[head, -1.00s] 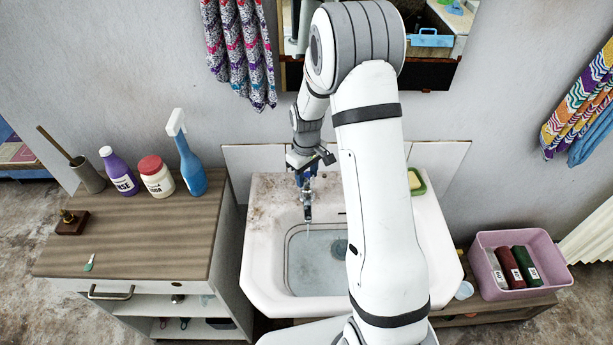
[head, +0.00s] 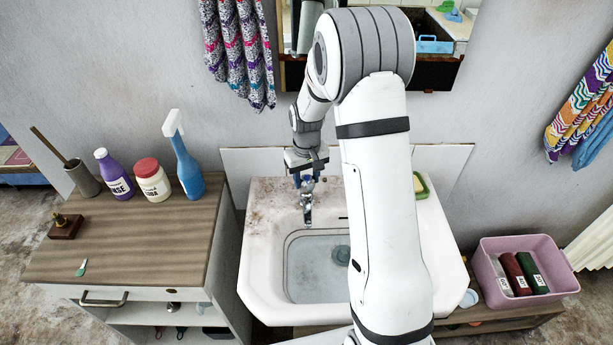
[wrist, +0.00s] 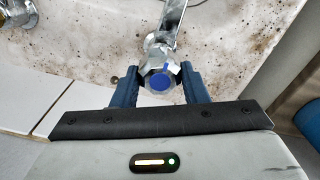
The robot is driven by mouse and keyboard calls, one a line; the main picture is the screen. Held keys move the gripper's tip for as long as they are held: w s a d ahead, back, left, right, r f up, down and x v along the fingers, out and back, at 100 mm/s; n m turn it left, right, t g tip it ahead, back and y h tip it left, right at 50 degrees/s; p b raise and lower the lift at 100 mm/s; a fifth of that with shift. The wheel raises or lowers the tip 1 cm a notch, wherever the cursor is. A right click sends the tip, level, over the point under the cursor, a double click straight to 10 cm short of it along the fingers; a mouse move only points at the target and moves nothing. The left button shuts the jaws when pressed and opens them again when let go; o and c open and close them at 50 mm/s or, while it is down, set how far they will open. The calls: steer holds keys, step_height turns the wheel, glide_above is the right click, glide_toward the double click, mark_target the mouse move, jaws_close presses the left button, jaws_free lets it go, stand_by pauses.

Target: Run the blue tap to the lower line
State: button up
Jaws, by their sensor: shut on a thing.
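The blue tap is a chrome tap with a blue-capped knob (wrist: 160,80), seen close in the wrist view. My gripper (wrist: 158,86) has a blue finger on either side of the knob and is shut on it. In the head view my gripper (head: 306,181) is over the back of the white washbasin, with the chrome spout (head: 308,213) just below it, pointing into the bowl. The basin (head: 262,255) has a grey-blue bowl that seems to hold water. I cannot make out a clear stream or a lower line. My arm hides the basin's right part.
A green soap dish (head: 421,187) sits at the basin's back right. A wooden-topped cabinet (head: 150,255) with bottles stands left. A pink crate (head: 496,295) with several containers stands right. A mirror and hanging cloths are on the wall behind.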

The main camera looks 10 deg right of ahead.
steer(key=shift+w+r, duration=0.15)
steer(key=o, duration=0.8)
steer(key=shift+d, duration=0.15)
steer(key=shift+o, duration=0.9)
step_height(320, 180, up, 8)
steer(key=shift+f+b, duration=0.15)
steer(key=shift+b, duration=0.4)
